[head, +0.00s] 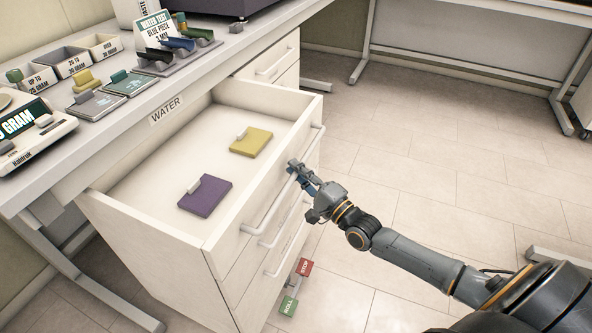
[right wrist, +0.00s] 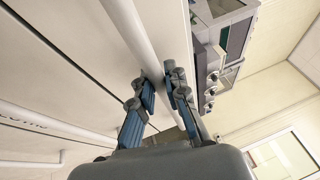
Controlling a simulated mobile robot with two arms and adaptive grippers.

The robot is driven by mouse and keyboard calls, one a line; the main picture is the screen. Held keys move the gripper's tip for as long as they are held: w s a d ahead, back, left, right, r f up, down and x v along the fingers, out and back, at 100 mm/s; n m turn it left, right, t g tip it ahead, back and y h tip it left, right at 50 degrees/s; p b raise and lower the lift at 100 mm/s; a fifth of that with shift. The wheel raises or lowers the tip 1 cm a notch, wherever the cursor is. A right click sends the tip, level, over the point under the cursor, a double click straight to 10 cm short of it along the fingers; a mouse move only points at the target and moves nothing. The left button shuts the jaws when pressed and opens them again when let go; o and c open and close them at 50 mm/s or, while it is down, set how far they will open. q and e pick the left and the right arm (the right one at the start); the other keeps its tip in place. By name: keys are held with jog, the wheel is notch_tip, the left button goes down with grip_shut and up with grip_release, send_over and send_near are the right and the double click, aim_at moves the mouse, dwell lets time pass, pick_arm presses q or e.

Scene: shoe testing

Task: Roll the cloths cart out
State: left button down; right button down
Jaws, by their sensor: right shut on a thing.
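A purple cloth block (head: 206,197) and a yellow cloth block (head: 251,142) lie apart in that drawer. My right gripper (head: 295,170) is at the long bar handle (head: 268,215) on the drawer front. In the right wrist view, the fingers (right wrist: 160,90) are shut on the handle bar (right wrist: 137,38). At the cart's foot are a red STOP pedal (head: 304,267) and a green ROLL pedal (head: 289,306). My left gripper is out of view.
The table (head: 225,62) carries a scale (head: 35,135), labelled trays (head: 62,62) and sample holders. A second white drawer unit (head: 270,65) stands behind the cart. Another table's leg (head: 362,55) is at the back right. Open tiled floor (head: 440,150) lies right of the cart.

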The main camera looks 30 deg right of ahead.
jog(key=c, duration=1.3)
grip_release()
jog(key=shift+c, duration=0.2)
jog(key=v, duration=1.2)
